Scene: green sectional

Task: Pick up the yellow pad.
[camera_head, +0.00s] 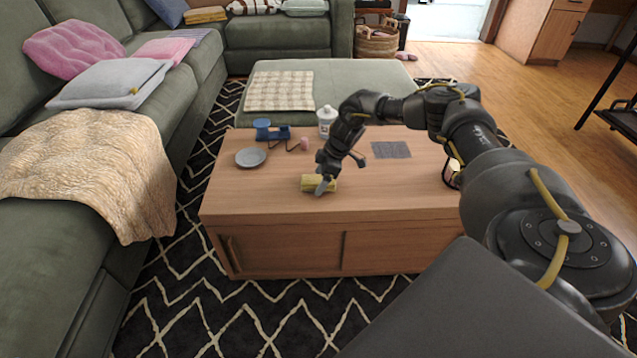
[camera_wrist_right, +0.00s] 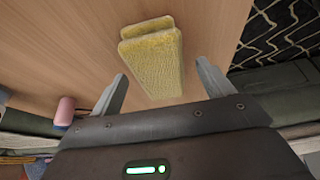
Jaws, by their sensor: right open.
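The yellow pad (camera_head: 311,183) lies on the wooden coffee table (camera_head: 255,200), near its front edge. In the right wrist view the yellow pad (camera_wrist_right: 155,62) looks like a thick, rough block with a step along one side. My right gripper (camera_head: 325,184) is over the pad in the head view and hides part of it. In the right wrist view my right gripper (camera_wrist_right: 160,88) is open, its two fingers apart, with the near end of the pad showing between and beyond the fingertips. I cannot tell whether a finger touches it. My left gripper is not in view.
On the table are a grey plate (camera_head: 250,157), a blue object (camera_head: 266,130), a white bottle (camera_head: 326,120), a pink item (camera_head: 304,144) and a dark grey mat (camera_head: 391,149). A green sofa (camera_head: 50,250) stands left, an ottoman (camera_head: 350,80) behind. The table's front left is clear.

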